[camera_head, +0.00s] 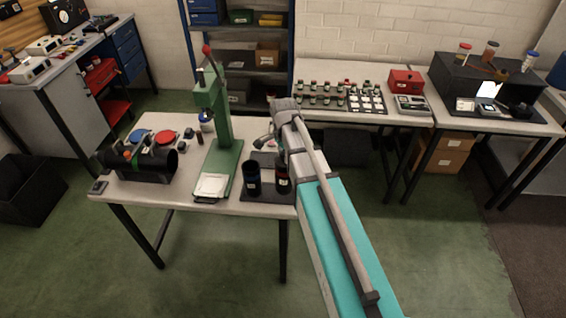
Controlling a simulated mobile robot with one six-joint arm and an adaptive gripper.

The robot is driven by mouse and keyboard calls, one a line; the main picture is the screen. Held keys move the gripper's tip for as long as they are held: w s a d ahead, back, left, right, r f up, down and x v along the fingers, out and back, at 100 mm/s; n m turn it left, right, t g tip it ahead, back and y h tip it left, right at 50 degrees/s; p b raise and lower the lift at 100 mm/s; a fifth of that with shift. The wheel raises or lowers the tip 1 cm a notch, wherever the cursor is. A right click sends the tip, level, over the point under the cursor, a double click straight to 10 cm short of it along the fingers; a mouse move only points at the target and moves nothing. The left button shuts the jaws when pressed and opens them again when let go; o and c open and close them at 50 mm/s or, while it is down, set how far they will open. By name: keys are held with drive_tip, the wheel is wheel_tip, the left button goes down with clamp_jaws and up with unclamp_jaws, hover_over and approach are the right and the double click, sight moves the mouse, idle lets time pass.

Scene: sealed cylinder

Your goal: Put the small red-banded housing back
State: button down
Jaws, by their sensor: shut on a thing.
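The small red-banded housing (283,184) is a dark upright cylinder with a red band and a pale label. It is at the right end of the middle table, on or just above a dark mat (262,195); I cannot tell which. A blue-banded dark cylinder (252,181) stands upright just left of it. My gripper (281,158) is at the top of the red-banded housing and shut on it. My arm comes from the lower right and partly hides the fingers and the mat's right side.
A green press (222,125) with a red-tipped lever stands left of the mat, with a white plate (211,186) at its base. A black cradle (146,162) is further left. The right bench holds a tray of parts (367,101) and a red box (405,81).

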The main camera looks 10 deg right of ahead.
sight(283, 161)
drive_tip(key=shift+w+f+b, duration=0.5)
drive_tip(key=shift+f+b, duration=0.25)
drive_tip(key=shift+b, duration=0.05)
drive_tip(key=shift+f+b, duration=1.25)
drive_tip(key=shift+f, duration=0.15)
drive_tip(key=shift+c, duration=1.9)
unclamp_jaws()
drive_tip(key=shift+s, duration=0.1)
drive_tip(key=shift+r, duration=0.25)
wheel_tip(283, 161, up, 12)
drive_tip(key=p, duration=1.2)
